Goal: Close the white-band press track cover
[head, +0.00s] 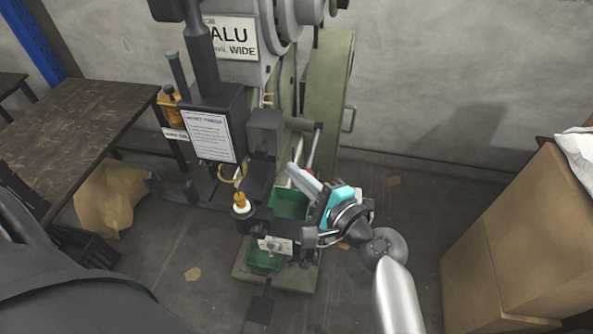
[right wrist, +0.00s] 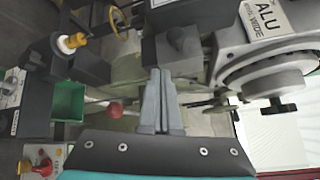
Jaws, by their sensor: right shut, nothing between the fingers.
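The press (head: 328,105) stands upright in the middle of the head view, with a white "ALU WIDE" sign (head: 231,38); the sign also shows in the right wrist view (right wrist: 269,22). A dark block (head: 265,130) sits on its front; I cannot tell whether it is the track cover, or whether that cover is open. My right gripper (head: 293,170), with a teal body, is beside the press's lower front. In the right wrist view its grey fingers (right wrist: 160,75) are together and empty, just below the dark block (right wrist: 178,50). My left gripper is not in view.
A red ball knob (right wrist: 115,108) is left of the fingers. A brass knob on a white ring (head: 241,203) and green bins (head: 289,203) are at the press's front. A dark table (head: 80,115) stands left, cardboard boxes (head: 525,240) right. Floor between press and boxes is mostly clear.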

